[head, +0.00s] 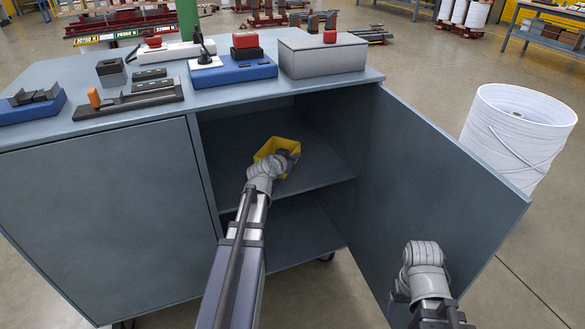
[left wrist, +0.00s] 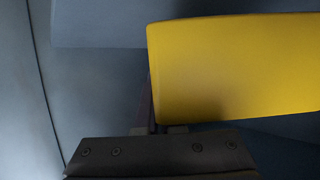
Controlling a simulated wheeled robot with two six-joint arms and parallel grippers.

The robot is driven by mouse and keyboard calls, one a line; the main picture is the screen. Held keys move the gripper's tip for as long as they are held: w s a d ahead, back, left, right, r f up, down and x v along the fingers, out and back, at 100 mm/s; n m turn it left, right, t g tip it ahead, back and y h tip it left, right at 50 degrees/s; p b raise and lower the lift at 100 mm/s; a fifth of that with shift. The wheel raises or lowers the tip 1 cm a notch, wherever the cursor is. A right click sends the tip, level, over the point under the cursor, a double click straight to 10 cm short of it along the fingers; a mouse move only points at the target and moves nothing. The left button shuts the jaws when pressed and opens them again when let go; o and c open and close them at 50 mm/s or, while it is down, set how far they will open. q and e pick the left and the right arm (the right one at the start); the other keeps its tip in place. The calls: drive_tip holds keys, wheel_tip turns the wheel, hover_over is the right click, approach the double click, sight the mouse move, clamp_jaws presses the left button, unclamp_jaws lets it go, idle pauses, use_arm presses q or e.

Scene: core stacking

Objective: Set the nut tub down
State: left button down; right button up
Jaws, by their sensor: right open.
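The yellow nut tub (head: 266,149) is inside the open cabinet, at the upper shelf. My left gripper (head: 287,158) reaches in at the tub's near right side. In the left wrist view the tub's yellow wall (left wrist: 235,70) fills the upper right, right against the gripper (left wrist: 160,128). The gripper appears shut on the tub; its fingertips are mostly hidden behind the wall. I cannot tell whether the tub's base touches the shelf. My right gripper (head: 399,297) is low in front of the open door, open, mostly hidden by its own wrist, with nothing seen in it.
The cabinet shelf (head: 325,168) has bare room right of the tub. The open door (head: 445,185) stands to the right, the closed door (head: 110,220) to the left. The cabinet top (head: 50,75) holds several blocks, fixtures and a grey box (head: 322,58). A white drum (head: 515,135) stands beyond the door.

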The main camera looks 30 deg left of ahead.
use_arm(q)
wheel_tip(320, 180, down, 3)
drive_tip(key=shift+f+b, duration=0.15)
drive_tip(key=shift+b, duration=1.1)
drive_tip(key=c, duration=1.5)
unclamp_jaws()
drive_tip(key=o, duration=0.5)
drive_tip(key=shift+c, duration=0.2)
